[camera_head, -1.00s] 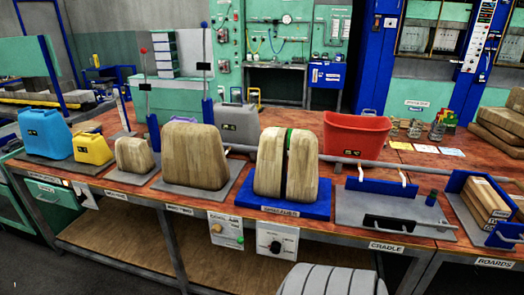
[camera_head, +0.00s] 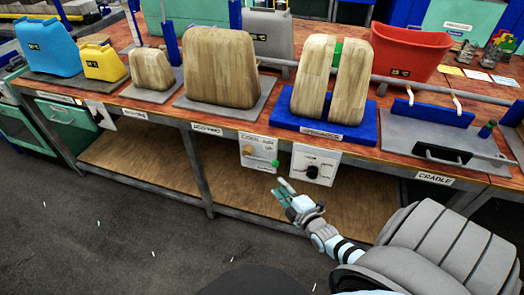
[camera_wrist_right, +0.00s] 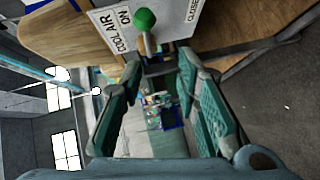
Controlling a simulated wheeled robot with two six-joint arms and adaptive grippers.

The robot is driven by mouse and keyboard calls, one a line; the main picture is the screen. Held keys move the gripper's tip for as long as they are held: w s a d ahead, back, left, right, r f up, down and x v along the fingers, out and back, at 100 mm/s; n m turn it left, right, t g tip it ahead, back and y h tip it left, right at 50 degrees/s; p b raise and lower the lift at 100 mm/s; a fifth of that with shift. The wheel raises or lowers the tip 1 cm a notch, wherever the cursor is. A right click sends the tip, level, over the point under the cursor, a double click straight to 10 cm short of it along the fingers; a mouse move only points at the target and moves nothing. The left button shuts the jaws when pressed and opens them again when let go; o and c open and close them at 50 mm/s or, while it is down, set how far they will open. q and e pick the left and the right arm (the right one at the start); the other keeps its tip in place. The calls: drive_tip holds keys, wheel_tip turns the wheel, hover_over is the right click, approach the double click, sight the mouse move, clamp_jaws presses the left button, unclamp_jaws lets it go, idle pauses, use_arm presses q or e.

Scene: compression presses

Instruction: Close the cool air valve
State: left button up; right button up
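In the right wrist view the green ball (camera_wrist_right: 145,18) sits on a short metal stem, near the labels "COOL AIR", "ON" and "CLOSED" on the panel (camera_wrist_right: 184,18). My right gripper (camera_head: 283,188) is just below the green ball in the head view. In the wrist view its fingers (camera_wrist_right: 160,68) are spread, with the ball beyond their tips; I cannot tell whether they touch the stem. My left gripper is not in view.
A second panel with a black dial (camera_head: 314,168) hangs to the right of the valve panel. Above is the bench top with wooden blocks (camera_head: 220,65) and a blue base (camera_head: 350,132). A lower wooden shelf (camera_head: 150,160) lies behind. The floor in front is open.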

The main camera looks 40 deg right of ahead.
sight(261, 160)
drive_tip(key=shift+n, duration=0.3)
drive_tip(key=b+x, duration=0.3)
drive_tip(key=x, duration=0.1)
drive_tip(key=r+b+x, duration=0.1)
drive_tip(key=b+x, duration=0.3)
drive_tip(key=x, duration=0.1)
drive_tip(key=b+x, duration=0.3)
drive_tip(key=x, duration=0.2)
drive_tip(key=shift+w+r, duration=0.25)
drive_tip(key=shift+w, duration=0.05)
drive_tip(key=shift+w+d+b, duration=0.1)
drive_tip(key=shift+w+b, duration=0.05)
drive_tip(key=shift+b, duration=0.2)
drive_tip(key=shift+w+r, duration=0.1)
drive_tip(key=shift+r, duration=0.1)
clamp_jaws()
